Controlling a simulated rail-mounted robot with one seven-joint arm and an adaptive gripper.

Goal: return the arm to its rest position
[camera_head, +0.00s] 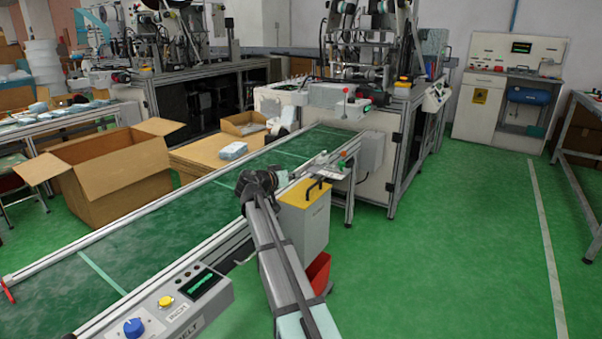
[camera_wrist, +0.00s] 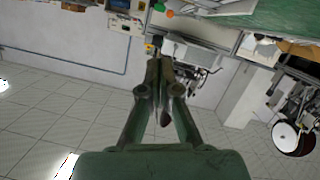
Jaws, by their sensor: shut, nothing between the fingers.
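My arm (camera_head: 280,262) reaches up from the bottom of the head view, over the near right edge of the conveyor. Its dark end, with my gripper (camera_head: 268,176), is over the green belt (camera_head: 160,232), beside a yellow-topped box. The fingers are too small to make out there. In the wrist view my gripper (camera_wrist: 160,62) points away from the camera. Its two fingers are together and hold nothing.
The yellow-topped box (camera_head: 304,215) stands close right of my arm, with a red bin (camera_head: 318,274) below. A control panel (camera_head: 165,305) is at the lower left. An open carton (camera_head: 112,180) stands left of the belt. Machines (camera_head: 375,100) stand behind. Green floor at right (camera_head: 450,240) is clear.

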